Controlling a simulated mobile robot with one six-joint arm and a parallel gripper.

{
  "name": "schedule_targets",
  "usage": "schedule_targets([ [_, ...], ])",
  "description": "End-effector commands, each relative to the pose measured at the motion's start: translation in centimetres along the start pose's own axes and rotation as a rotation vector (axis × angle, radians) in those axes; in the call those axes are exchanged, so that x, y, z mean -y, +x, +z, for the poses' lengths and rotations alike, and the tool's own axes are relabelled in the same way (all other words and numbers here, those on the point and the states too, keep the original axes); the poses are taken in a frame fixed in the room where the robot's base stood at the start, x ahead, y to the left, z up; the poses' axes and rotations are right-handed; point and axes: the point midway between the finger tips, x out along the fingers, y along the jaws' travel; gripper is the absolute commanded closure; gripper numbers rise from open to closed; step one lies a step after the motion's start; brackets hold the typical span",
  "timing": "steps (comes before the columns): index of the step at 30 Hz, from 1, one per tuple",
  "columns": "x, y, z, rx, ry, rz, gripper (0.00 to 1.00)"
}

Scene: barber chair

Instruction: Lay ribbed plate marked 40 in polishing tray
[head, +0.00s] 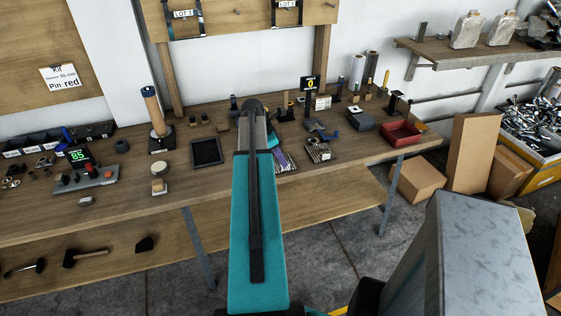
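Two flat pieces with striped, rib-like faces lie on the workbench just right of my arm: one (318,152) in the open, the other (286,163) close beside the arm. They are too small for me to read any number, so I cannot tell which is marked 40. A red tray (401,138) stands at the bench's right end, and a flat black tray (206,153) lies left of my arm. I cannot tell which is the polishing tray. My teal arm reaches up over the bench in the middle. My gripper cannot be made out.
The wooden bench (180,197) holds many small parts, a tall wood-topped post (154,112), a green display reading 85 (78,154) and a grey box (361,120). Cardboard boxes (418,180) stand on the floor at right. The bench's front strip is mostly clear.

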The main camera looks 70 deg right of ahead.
Motion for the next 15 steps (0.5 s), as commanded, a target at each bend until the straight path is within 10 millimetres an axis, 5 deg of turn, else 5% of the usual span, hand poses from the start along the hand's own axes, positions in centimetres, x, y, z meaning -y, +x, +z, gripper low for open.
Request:
schedule_targets([
  [15,-0.1,3.8,-0.2,0.0,-0.001,0.0,0.64],
])
